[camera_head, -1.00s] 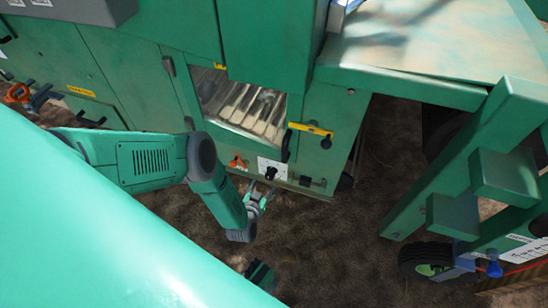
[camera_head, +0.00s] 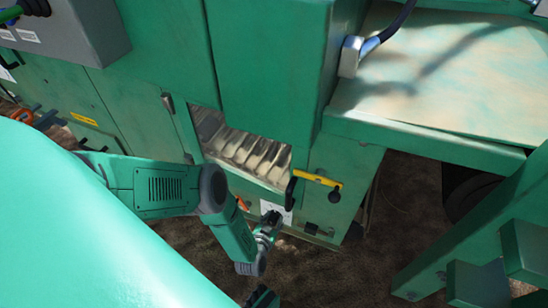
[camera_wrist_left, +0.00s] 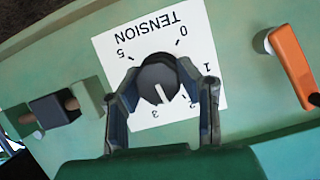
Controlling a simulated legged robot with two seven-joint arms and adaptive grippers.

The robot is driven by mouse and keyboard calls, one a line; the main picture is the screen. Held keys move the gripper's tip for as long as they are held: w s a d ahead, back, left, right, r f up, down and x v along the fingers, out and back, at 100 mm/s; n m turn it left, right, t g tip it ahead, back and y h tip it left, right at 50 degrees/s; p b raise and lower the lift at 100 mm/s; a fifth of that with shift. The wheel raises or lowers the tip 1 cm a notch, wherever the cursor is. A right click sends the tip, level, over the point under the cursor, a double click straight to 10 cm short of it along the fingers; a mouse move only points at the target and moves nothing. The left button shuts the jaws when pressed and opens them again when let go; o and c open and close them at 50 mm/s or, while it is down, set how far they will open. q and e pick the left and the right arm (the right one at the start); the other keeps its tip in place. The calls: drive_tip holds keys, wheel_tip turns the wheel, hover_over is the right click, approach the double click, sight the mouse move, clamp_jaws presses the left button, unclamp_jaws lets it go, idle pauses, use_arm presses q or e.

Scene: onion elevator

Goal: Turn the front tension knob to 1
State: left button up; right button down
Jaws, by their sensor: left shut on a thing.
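The tension knob (camera_wrist_left: 160,80) is a round black knob with a white pointer line, on a white TENSION plate (camera_wrist_left: 137,44) with printed numbers. In the left wrist view the pointer faces the plate's lower side, between the 2 and the 3. My left gripper (camera_wrist_left: 163,92) has its fingers on either side of the knob and is shut on it. In the head view my left gripper (camera_head: 268,226) is at the low front panel, mostly covering the knob; part of the white plate (camera_head: 282,211) shows.
An orange handle (camera_wrist_left: 293,66) sits right of the plate in the left wrist view, and a dark block fitting (camera_wrist_left: 54,110) sits left. In the head view a yellow bar lever (camera_head: 318,178) is above the panel.

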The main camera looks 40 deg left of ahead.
use_arm(q)
drive_tip(key=shift+c, duration=0.4)
drive_tip(key=shift+n+h, duration=0.3)
drive_tip(key=shift+h, duration=0.1)
drive_tip(key=n+h, duration=0.1)
drive_tip(key=n, duration=0.1)
drive_tip(key=n+t+h, duration=0.1)
drive_tip(key=n+h, duration=0.1)
drive_tip(key=shift+s+a+f, duration=0.1)
drive_tip(key=shift+f, duration=0.05)
drive_tip(key=n+t+h, duration=0.1)
drive_tip(key=n, duration=0.1)
drive_tip(key=n+h, duration=0.1)
drive_tip(key=n, duration=0.2)
drive_tip(key=shift+a+f+t, duration=0.1)
drive_tip(key=shift+t, duration=0.3)
drive_tip(key=shift+n, duration=0.4)
drive_tip(key=o, duration=1.1)
drive_tip(key=shift+o, duration=0.2)
